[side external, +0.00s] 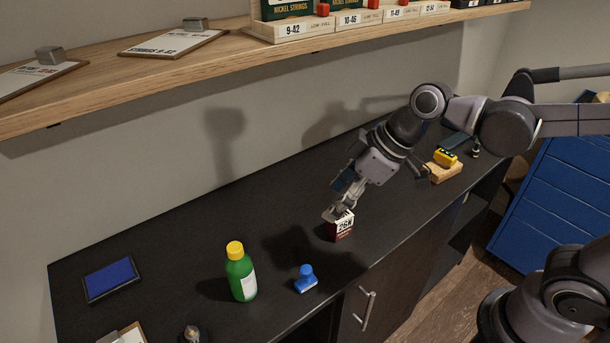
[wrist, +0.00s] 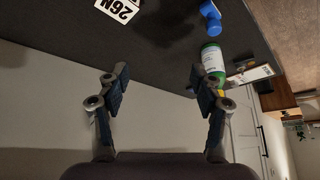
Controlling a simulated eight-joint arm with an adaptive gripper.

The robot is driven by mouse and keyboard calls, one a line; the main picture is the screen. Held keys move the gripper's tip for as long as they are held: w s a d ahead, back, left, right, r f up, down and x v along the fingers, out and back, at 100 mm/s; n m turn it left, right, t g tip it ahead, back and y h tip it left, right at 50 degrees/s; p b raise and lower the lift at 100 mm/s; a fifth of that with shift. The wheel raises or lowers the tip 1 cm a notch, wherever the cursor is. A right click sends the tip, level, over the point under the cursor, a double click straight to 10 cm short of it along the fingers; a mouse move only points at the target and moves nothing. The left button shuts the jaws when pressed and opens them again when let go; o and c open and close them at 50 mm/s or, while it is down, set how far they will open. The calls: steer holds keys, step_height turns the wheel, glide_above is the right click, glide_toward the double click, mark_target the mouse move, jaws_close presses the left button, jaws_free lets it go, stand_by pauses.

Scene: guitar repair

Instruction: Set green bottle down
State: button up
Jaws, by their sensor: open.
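The green bottle (side external: 241,277) with a yellow cap stands upright on the dark bench top in the side external view. It also shows in the wrist view (wrist: 211,58), right of centre, beyond my right finger. My gripper (side external: 338,213) is by a small dark red and white box marked 26N (side external: 340,227), to the right of the bottle and well apart from it. In the wrist view my gripper (wrist: 160,88) has its two fingers wide apart with nothing between them. The box's label (wrist: 119,9) shows at the top edge there, outside the fingers.
A blue stamp (side external: 306,279) stands between bottle and box. A blue ink pad (side external: 111,279) lies at left. A yellow item on a wooden block (side external: 444,172) is at right. A wooden shelf (side external: 130,89) with string boxes overhangs the back. The bench behind the bottle is clear.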

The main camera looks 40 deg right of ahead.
steer(key=s+d+f+m+t+h, duration=0.1)
steer(key=s+d+m, duration=0.4)
steer(key=d, duration=0.8)
steer(key=m+t+h, duration=0.1)
steer(key=m+h, duration=0.1)
steer(key=shift+f+m+h, duration=0.3)
steer(key=shift+m+h, duration=0.1)
